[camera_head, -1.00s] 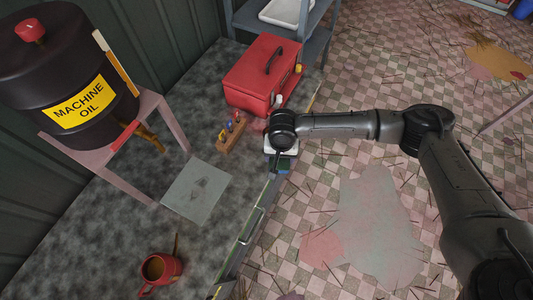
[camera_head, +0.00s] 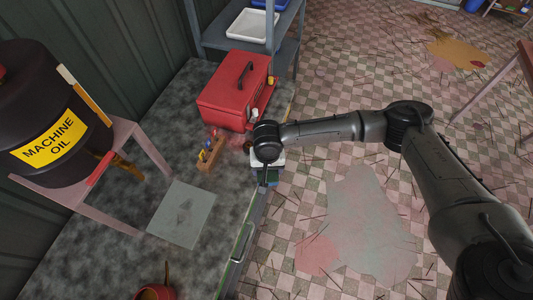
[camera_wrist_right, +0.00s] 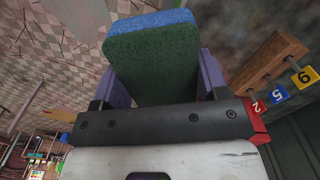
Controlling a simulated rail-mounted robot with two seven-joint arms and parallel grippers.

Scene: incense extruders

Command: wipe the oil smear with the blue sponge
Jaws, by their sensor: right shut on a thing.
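The blue sponge (camera_wrist_right: 155,22) has a dark green scouring side (camera_wrist_right: 155,65) that faces the right wrist camera. My right gripper (camera_wrist_right: 162,78) is shut on it, with a purple finger on each side. In the head view the sponge (camera_head: 269,178) shows small and dark under my right gripper (camera_head: 267,168), at the bench's right edge. The oil smear (camera_head: 184,213) is a faint dark patch on a grey plate (camera_head: 197,195) on the bench, to the left of the sponge and apart from it. My left gripper is not in view.
A red toolbox (camera_head: 222,104) and a small wooden block (camera_head: 211,150) with coloured numbered tags stand beyond the plate. The machine oil drum (camera_head: 45,105) rests on a pinkish stand (camera_head: 135,150) at left. A red mug (camera_head: 155,293) is at the bottom edge.

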